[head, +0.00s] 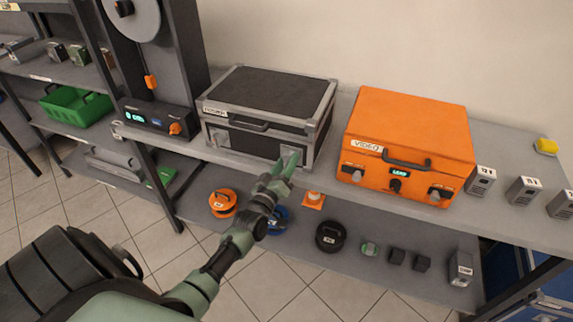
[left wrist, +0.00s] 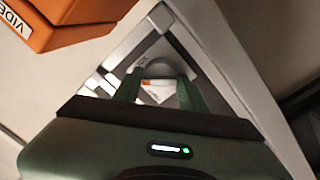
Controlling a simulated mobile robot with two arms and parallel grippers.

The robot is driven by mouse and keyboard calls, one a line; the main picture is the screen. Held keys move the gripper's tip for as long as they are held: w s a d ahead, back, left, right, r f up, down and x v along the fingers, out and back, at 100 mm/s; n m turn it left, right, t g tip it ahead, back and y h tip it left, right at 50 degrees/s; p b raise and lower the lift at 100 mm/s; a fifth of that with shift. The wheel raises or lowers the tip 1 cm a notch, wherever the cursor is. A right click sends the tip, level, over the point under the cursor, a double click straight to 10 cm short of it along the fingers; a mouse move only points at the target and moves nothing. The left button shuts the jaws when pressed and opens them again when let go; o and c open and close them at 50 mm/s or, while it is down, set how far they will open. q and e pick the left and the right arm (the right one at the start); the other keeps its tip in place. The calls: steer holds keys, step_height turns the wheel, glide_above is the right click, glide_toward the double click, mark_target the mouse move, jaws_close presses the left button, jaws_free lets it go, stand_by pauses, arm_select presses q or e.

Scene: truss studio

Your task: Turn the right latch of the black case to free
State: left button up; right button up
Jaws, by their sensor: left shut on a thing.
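The black case (head: 268,92) with grey metal edges stands closed on the shelf top, a label at its front left. Its right latch (head: 291,151) is a light grey part low on the front face, partly hidden by my gripper. Its left latch (head: 220,138) shows on the same face. My left gripper (head: 284,166) reaches up to the right latch and is shut on it. In the left wrist view the two green fingers (left wrist: 158,88) stand on either side of the latch's rounded grey piece (left wrist: 158,69). The latch's exact turn is hard to tell. My right gripper is not in view.
An orange VIDEO case (head: 412,130) stands close to the right, also in the left wrist view (left wrist: 75,22). A black device (head: 158,118) with a display stands left. Small grey boxes (head: 523,190) line the right end. Reels (head: 330,236) lie on the lower shelf.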

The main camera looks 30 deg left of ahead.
arm_select(q)
steer(key=shift+f+n+y+b, duration=0.1)
steer(key=shift+n+y+b, duration=0.3)
steer(key=shift+n, duration=1.75)
steer(key=shift+f+n+y+b, duration=0.1)
steer(key=shift+n+b, duration=0.45)
steer(key=shift+n, duration=1.6)
steer(key=o, duration=1.3)
steer(key=shift+o, duration=0.2)
steer(key=v, duration=0.8)
steer(key=shift+b, duration=0.35)
steer(key=shift+a, duration=0.15)
